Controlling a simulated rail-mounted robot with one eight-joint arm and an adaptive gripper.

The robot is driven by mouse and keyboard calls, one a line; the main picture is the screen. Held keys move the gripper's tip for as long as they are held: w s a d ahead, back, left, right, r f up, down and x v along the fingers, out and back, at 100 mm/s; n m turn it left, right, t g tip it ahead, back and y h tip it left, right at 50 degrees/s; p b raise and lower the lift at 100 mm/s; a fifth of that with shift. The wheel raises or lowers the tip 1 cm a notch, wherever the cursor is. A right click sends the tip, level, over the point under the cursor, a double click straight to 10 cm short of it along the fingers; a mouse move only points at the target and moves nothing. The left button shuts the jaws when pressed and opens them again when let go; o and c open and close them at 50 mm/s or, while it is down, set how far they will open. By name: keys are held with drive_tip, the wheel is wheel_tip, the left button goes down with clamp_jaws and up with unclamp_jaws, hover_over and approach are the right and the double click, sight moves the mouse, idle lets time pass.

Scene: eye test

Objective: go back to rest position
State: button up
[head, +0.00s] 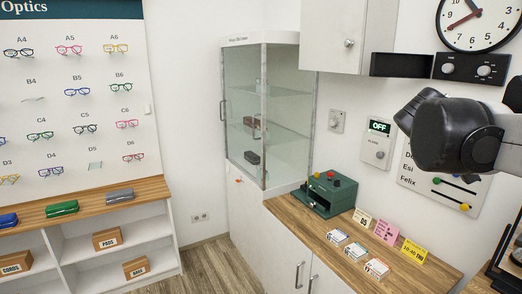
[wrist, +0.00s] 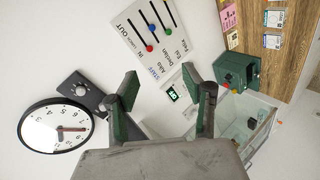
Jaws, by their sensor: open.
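My gripper (wrist: 166,98) shows in the wrist view with its two dark fingers spread apart and nothing between them. Beyond the fingers is a white wall with a small device reading OFF (wrist: 173,93) and a staff IN/OUT slider board (wrist: 147,35). In the head view, part of my arm (head: 455,130) reaches in from the right edge, in front of the slider board (head: 447,188). The fingers cannot be made out in the head view.
A wooden counter (head: 315,228) holds a green box (head: 325,194), colored note cards (head: 387,232) and several small packs. A glass cabinet (head: 290,110) stands in the corner. A clock (head: 479,22) hangs at upper right. An eyeglasses display (head: 72,95) is at left. The floor (head: 207,265) between is clear.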

drive_tip(key=s+a+f+m+y+b, duration=0.1)
drive_tip(key=s+a+f+y, duration=0.3)
drive_tip(key=s+a+f, duration=0.6)
drive_tip(key=s+a+f+m+g+y+b, duration=0.1)
drive_tip(key=s+a+f+y, duration=0.4)
drive_tip(key=s+a+f, duration=0.6)
wheel_tip(320, 180, down, 4)
drive_tip(key=shift+a+r+m+b, duration=0.15)
drive_tip(key=shift+a+m+b, duration=0.45)
drive_tip(key=shift+b, duration=0.1)
